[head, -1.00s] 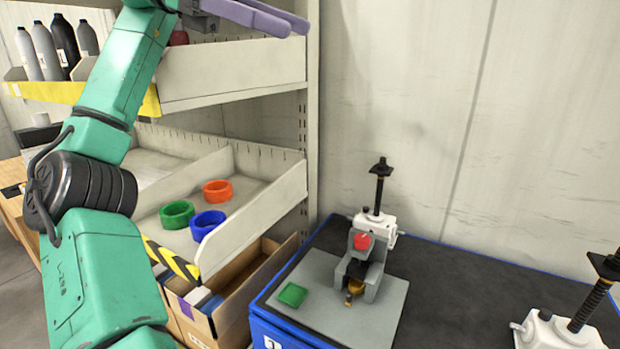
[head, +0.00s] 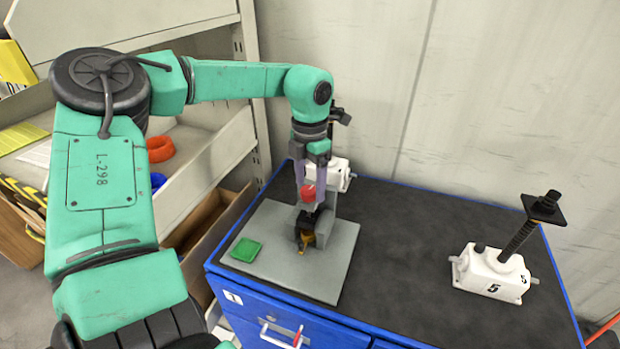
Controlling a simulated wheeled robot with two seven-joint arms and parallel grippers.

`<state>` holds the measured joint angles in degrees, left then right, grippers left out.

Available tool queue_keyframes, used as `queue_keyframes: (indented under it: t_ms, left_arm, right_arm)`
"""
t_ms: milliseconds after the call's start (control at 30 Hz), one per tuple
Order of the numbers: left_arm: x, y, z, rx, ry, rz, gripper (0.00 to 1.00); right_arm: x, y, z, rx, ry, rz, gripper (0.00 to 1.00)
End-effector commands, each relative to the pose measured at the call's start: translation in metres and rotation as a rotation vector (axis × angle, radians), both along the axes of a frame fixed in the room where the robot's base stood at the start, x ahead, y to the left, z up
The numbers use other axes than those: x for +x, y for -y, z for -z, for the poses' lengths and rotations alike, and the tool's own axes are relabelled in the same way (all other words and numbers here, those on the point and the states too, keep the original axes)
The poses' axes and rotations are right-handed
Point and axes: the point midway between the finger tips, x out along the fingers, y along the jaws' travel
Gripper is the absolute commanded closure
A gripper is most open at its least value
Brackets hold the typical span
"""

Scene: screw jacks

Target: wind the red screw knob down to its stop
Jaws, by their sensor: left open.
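The red screw knob (head: 308,192) sits on top of the grey fixture (head: 328,222) on a grey plate (head: 335,275). My left gripper (head: 310,186) points down over the knob, with its purple fingers open on either side of it. Whether the fingers touch the knob cannot be told. A brass part (head: 306,240) shows at the front foot of the fixture. A green square (head: 245,250) lies on the plate to the left. My right gripper is not in view.
A white screw jack (head: 340,175) stands behind the fixture, partly hidden by my arm. Another white jack (head: 492,273) stands to the right on the dark top of the blue cabinet (head: 420,205). Shelves with an orange ring (head: 160,149) are at left. The cabinet top between the jacks is clear.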

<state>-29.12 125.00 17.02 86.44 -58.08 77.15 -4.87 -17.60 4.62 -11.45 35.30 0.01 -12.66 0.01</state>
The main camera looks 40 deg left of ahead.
Motion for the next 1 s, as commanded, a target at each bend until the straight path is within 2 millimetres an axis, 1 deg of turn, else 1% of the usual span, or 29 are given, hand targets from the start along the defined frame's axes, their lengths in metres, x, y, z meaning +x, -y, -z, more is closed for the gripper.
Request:
queue_keyframes:
  t_ms: [33, 133, 333, 367, 400, 467, 500, 533, 567, 800, 1000]
  left_arm:
    - [-0.001, 0.000, 0.004, -0.002, -0.002, 0.000, 0.24]
    - [0.000, 0.000, 0.011, 0.000, 0.000, 0.001, 0.24]
    - [0.000, 0.000, 0.013, 0.000, 0.002, 0.001, 0.24]
    - [0.000, 0.000, 0.013, 0.000, 0.002, 0.001, 0.28]
    - [0.000, 0.000, 0.013, 0.000, 0.002, 0.001, 0.43]
    - [0.000, 0.000, 0.013, 0.000, 0.002, 0.001, 0.66]
    - [0.000, 0.000, 0.013, 0.000, 0.002, 0.001, 0.81]
    - [0.000, 0.000, 0.013, 0.000, 0.002, 0.001, 0.93]
    - [0.000, 0.000, 0.013, -0.001, 0.003, 0.001, 1.00]
    - [0.001, 0.000, 0.013, -0.001, 0.005, 0.012, 1.00]
    - [0.001, 0.000, 0.014, -0.002, 0.008, 0.073, 1.00]
  right_arm:
    - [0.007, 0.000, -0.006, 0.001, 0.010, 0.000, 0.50]
    - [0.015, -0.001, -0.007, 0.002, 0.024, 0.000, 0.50]
    - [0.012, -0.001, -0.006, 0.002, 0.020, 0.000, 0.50]
    - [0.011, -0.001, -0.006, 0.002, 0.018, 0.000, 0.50]
    - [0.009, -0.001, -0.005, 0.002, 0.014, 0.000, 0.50]
    - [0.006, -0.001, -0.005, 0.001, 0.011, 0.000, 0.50]
    - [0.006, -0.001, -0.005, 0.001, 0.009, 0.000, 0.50]
    - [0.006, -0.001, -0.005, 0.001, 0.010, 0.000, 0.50]
    - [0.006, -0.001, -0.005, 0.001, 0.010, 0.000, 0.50]
    - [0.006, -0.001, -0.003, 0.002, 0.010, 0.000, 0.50]
    - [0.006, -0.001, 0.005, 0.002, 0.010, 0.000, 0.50]
